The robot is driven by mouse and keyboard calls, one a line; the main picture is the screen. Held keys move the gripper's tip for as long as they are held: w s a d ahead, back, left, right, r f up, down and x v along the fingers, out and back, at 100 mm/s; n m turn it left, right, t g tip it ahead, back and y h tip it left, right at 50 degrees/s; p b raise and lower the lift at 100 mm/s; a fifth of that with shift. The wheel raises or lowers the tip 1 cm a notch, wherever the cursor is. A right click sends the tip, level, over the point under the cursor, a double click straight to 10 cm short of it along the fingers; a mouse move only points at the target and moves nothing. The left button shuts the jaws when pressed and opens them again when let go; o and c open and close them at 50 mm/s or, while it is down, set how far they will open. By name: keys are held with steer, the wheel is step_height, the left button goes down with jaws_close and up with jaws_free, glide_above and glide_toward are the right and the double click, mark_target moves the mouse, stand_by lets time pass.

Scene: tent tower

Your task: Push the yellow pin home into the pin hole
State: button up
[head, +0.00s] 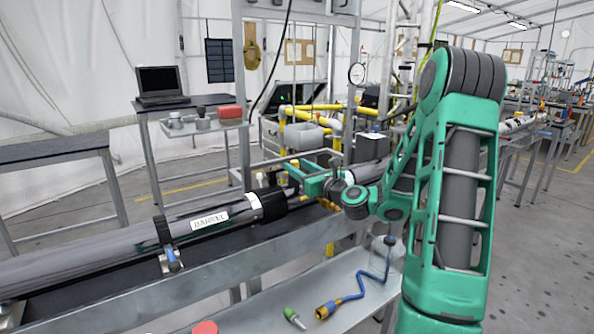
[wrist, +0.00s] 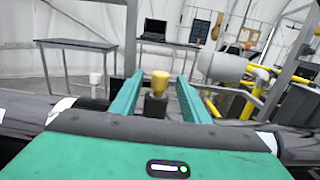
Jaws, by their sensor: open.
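The yellow pin (wrist: 160,82) stands upright in the wrist view, its yellow head above a dark lower part (wrist: 155,105). My gripper (wrist: 158,76) is open, with one teal finger on each side of the pin in the picture. No contact between fingers and pin shows. I cannot tell how far along the fingers the pin lies.
A clamp (head: 170,260) holds the tube above the metal bench. Yellow pipes (head: 330,122) and a metal frame stand behind my gripper. A laptop table (head: 190,103) is at the back left.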

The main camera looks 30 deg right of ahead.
steer(key=shift+s, duration=0.1)
steer(key=s, duration=1)
steer(key=shift+s+d+f, duration=0.15)
steer(key=shift+d+f, duration=0.05)
steer(key=shift+f, duration=0.15)
steer(key=shift+r, duration=0.1)
stand_by(0.6)
